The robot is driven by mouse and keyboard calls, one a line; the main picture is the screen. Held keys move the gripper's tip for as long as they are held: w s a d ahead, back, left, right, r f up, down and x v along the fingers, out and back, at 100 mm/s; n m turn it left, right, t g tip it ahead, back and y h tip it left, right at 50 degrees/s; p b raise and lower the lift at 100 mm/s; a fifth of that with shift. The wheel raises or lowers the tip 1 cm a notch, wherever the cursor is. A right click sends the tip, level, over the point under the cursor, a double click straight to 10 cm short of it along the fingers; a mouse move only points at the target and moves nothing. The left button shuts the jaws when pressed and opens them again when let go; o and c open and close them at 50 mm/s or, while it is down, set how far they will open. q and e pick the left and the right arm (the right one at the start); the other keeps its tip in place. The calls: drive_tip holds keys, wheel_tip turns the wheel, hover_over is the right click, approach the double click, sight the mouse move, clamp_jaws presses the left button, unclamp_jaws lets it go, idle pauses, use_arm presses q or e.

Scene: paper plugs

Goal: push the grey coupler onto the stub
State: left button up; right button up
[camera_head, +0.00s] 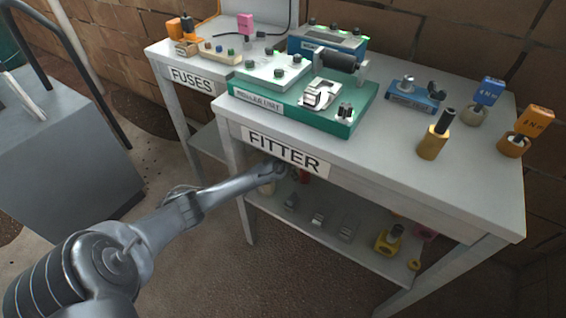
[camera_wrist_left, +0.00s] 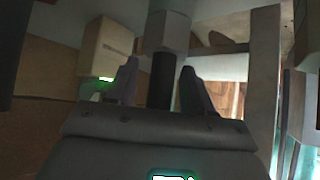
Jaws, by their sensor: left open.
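My left gripper (camera_head: 280,170) is at the front edge of the fitter table, below its label, above the lower shelf. In the left wrist view my left gripper (camera_wrist_left: 158,85) is open. Between its fingers is a dark grip (camera_wrist_left: 162,80) joined to a grey hexagonal body (camera_wrist_left: 167,32), likely the grey coupler; I cannot tell whether the fingers touch it. In the head view I cannot pick this piece out. The green unit (camera_head: 365,105) on the tabletop carries a metal clamp (camera_head: 320,94) and small metal fittings (camera_head: 345,112); I cannot tell which part is the stub.
A tan block (camera_wrist_left: 104,48) is close beside the left finger in the wrist view. The lower shelf (camera_head: 335,247) holds several pieces, including a yellow one (camera_head: 388,242). The tabletop also has a blue unit (camera_head: 412,95), a brass plug (camera_head: 433,142) and blue and orange tagged plugs. The table's front centre is clear.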

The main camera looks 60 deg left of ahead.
use_arm(q)
drive_tip(key=c, duration=0.9)
clamp_jaws()
drive_tip(key=shift+r, duration=0.15)
